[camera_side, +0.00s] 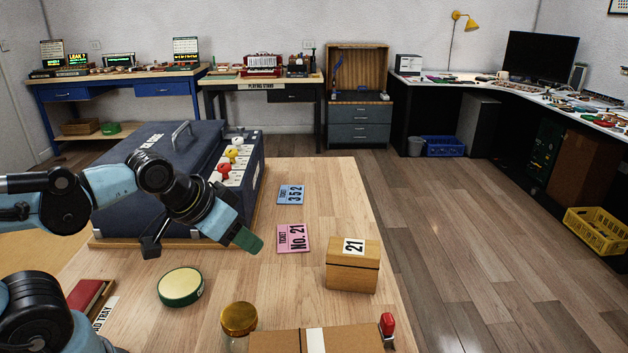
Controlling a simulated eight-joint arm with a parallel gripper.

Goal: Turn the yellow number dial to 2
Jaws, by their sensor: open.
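The yellow number dial (232,155) sits on the pale panel on the right side of a dark blue box (175,150). A red dial (225,172) is nearer to me on the same panel, and a white one (238,141) is farther back. The number that the yellow dial points to is too small to read. My gripper (199,245) is open and empty in front of the box. Its green-tipped finger is at the right and its dark finger at the left. It is apart from the dials.
A blue ticket (290,194) and a pink ticket (293,238) lie on the wooden table right of my gripper. A wooden box marked 21 (353,270), a round green-rimmed tin (180,286), a gold-lidded jar (239,320) and a red stamp (387,325) stand nearer.

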